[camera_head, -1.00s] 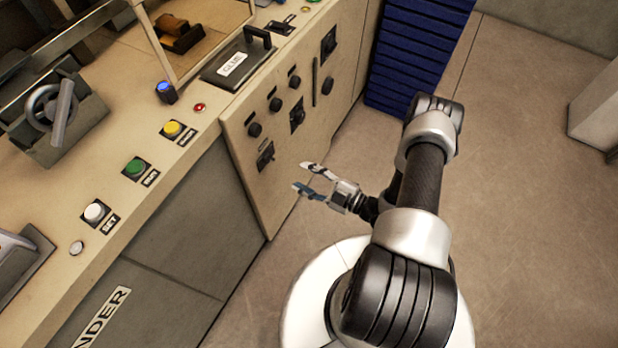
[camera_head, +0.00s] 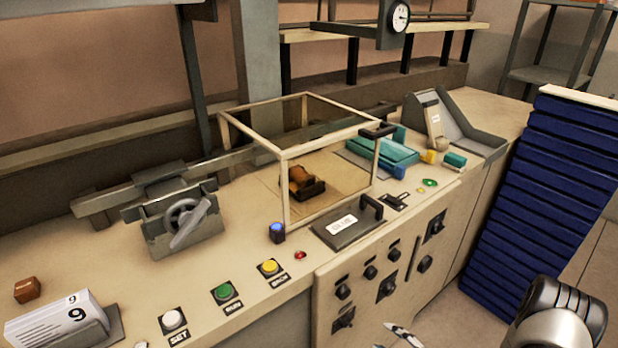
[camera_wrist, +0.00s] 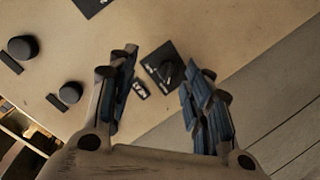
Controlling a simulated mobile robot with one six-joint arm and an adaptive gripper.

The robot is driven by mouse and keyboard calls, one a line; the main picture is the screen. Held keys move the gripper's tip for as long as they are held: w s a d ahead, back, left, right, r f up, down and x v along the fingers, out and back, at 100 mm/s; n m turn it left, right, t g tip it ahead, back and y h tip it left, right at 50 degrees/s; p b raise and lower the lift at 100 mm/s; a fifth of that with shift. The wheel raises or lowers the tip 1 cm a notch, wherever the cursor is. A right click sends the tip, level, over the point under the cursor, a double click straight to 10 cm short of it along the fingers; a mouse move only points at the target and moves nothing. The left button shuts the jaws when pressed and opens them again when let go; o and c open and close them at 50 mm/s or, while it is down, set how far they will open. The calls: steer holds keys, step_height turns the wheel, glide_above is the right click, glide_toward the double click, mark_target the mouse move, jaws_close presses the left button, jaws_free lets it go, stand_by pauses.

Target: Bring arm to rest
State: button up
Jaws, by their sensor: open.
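My gripper (camera_wrist: 160,105) is open and empty in the wrist view, its two blue-padded fingers apart. Between and beyond the fingers is the beige front panel (camera_wrist: 225,35) with a dark switch (camera_wrist: 163,70) and black knobs. In the head view only the fingertips of my gripper (camera_head: 402,335) show at the bottom edge, in front of the panel of the machine (camera_head: 455,235). A rounded joint of my arm shows at the lower right. The rest of my arm is out of the picture.
The beige counter (camera_head: 250,250) carries buttons, a clear guard box (camera_head: 283,160), a handled GLUE plate (camera_head: 341,226) and a clamp with a wheel (camera_head: 180,222). A paper stack marked 9 (camera_head: 60,322) lies at left. A tall blue stack (camera_head: 545,185) stands at right.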

steer(key=w+d+r+m+g+h, duration=0.1)
steer(key=w+d+r+h, duration=0.25)
steer(key=r, duration=0.35)
steer(key=w+d+r+m+g+h, duration=0.25)
steer(key=w+d+r, duration=0.2)
steer(key=r, duration=0.25)
steer(key=s+a+r+m+h, duration=0.25)
steer(key=r+m+h, duration=0.2)
steer(key=r, duration=0.95)
steer(key=s+a+r+m+g, duration=0.1)
steer(key=s+a+r+m, duration=0.1)
steer(key=s+a+r, duration=0.3)
steer(key=s+a+r+m+g, duration=0.15)
steer(key=s+r, duration=0.25)
steer(key=s, duration=0.4)
steer(key=s+a+m+g+y, duration=0.1)
steer(key=s+a+m, duration=0.1)
steer(key=s+a, duration=0.2)
steer(key=s+a+m, duration=0.2)
steer(key=s+a, duration=0.2)
steer(key=s, duration=0.7)
steer(key=shift+r+g+y, duration=0.35)
steer(key=shift+r+g, duration=0.05)
steer(key=shift+c, duration=0.2)
